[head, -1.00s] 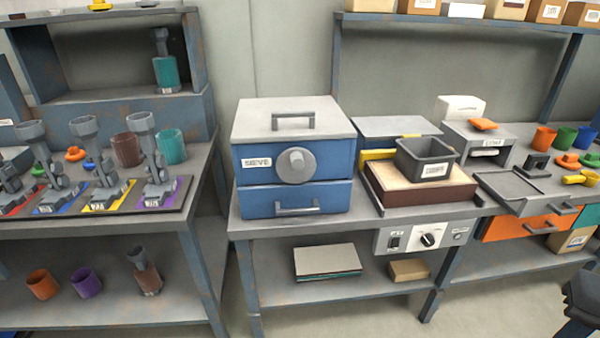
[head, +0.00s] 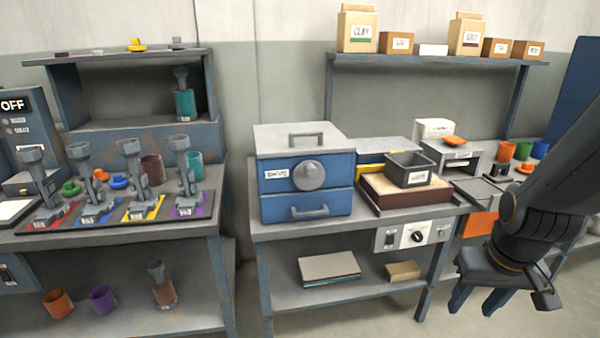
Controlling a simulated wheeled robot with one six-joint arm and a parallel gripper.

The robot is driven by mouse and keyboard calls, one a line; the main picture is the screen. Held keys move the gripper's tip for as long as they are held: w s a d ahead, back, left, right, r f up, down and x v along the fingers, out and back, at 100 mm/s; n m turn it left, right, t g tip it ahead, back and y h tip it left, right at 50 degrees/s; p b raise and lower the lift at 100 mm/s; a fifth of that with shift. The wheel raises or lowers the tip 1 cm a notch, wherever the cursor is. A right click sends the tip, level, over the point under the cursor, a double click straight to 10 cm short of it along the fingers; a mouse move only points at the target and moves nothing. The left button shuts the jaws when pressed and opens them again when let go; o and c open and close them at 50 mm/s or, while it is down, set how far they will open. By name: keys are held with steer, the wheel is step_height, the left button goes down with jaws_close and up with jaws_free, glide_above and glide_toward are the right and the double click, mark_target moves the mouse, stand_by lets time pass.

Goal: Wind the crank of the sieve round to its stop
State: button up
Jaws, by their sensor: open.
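The sieve (head: 268,203) is a blue box with a grey lid and top handle, standing at the left end of the middle bench. On its front is a round grey crank disc (head: 309,176) with a small knob, next to a white label. Below the disc is a drawer with a grey handle (head: 309,211). How far the crank is turned cannot be told. My gripper (head: 486,300) hangs at the lower right, in front of the bench, open and empty. It is well apart from the sieve.
A dark bin (head: 410,171) sits on a brown block right of the sieve. A control panel (head: 411,236) with a knob hangs on the bench front. The left bench (head: 120,242) holds several upright grey tools on coloured mats. The floor between my gripper and the sieve looks clear.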

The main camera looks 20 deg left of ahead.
mark_target(313, 173)
steer(key=w+a+r+n+t+y+p, duration=0.3)
steer(key=w+a+n+t+p, duration=0.35)
steer(key=w+a, duration=1.3)
steer(key=w+a+r+n+t+y+p, duration=0.1)
steer(key=a+r+n+t+y+p, duration=0.15)
steer(key=a, duration=0.65)
steer(key=a+r+n+t+y+p, duration=0.2)
steer(key=a+n+t+y, duration=0.2)
steer(key=a, duration=0.5)
steer(key=shift+h, duration=0.25)
steer(key=shift+p+x, duration=1)
steer(key=shift+x, duration=2.95)
steer(key=shift+d, duration=0.1)
steer(key=shift+c, duration=0.4)
steer(key=c, duration=1)
steer(key=shift+o, duration=0.2)
